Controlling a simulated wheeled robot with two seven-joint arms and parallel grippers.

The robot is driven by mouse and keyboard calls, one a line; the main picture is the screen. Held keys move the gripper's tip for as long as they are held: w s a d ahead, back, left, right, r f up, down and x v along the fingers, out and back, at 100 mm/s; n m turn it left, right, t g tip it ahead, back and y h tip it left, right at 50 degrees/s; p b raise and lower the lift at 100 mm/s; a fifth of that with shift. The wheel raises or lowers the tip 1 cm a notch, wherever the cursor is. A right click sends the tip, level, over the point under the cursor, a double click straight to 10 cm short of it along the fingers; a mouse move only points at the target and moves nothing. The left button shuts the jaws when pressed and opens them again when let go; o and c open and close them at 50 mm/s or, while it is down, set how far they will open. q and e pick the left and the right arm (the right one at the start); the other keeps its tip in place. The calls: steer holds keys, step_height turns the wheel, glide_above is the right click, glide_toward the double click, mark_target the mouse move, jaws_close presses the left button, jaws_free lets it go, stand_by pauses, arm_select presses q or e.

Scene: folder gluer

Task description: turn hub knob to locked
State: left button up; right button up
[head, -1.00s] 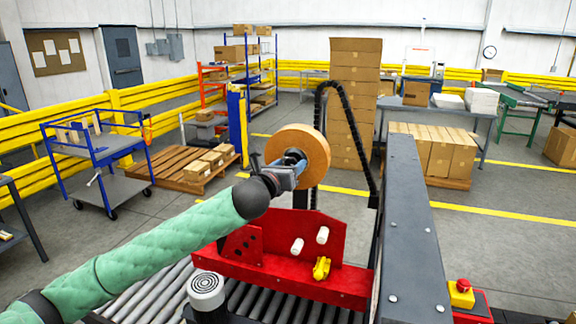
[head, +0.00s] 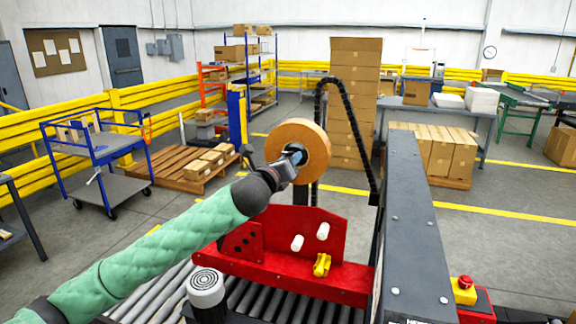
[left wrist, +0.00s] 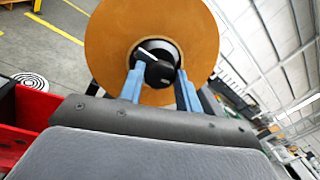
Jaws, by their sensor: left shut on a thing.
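The hub knob (left wrist: 158,72) is black and sits at the centre of a brown tape roll (left wrist: 106,38). In the left wrist view the two blue fingers of my left gripper (left wrist: 160,88) stand on either side of the knob, and the gripper is shut on it. In the head view the roll (head: 312,138) stands upright above the red machine frame, and my left gripper (head: 290,162) reaches its hub from the left. The gripper hides most of the knob there. Any lock marking is too small to tell. My right gripper is not in view.
Below the roll is the red frame (head: 300,275) with white pegs and a yellow clip (head: 322,265). A dark grey beam (head: 410,230) stands close on the right. Rollers (head: 262,308) lie below. A red stop button (head: 465,282) is at lower right.

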arm_select(q)
steer(key=n+b, duration=0.2)
steer(key=n, duration=0.3)
steer(key=n+t+y+b, duration=0.1)
steer(key=n, duration=0.4)
steer(key=n+b, duration=0.2)
steer(key=n, duration=0.4)
steer(key=shift+f+t+y+b, duration=0.1)
steer(key=shift+t+y+b, duration=0.25)
steer(key=shift+t+y, duration=0.05)
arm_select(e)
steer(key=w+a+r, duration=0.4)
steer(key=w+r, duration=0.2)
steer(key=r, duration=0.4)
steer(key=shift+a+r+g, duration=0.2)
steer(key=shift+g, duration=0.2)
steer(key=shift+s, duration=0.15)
arm_select(q)
steer(key=o, duration=1)
steer(key=shift+c, duration=0.2)
steer(key=shift+s, duration=0.15)
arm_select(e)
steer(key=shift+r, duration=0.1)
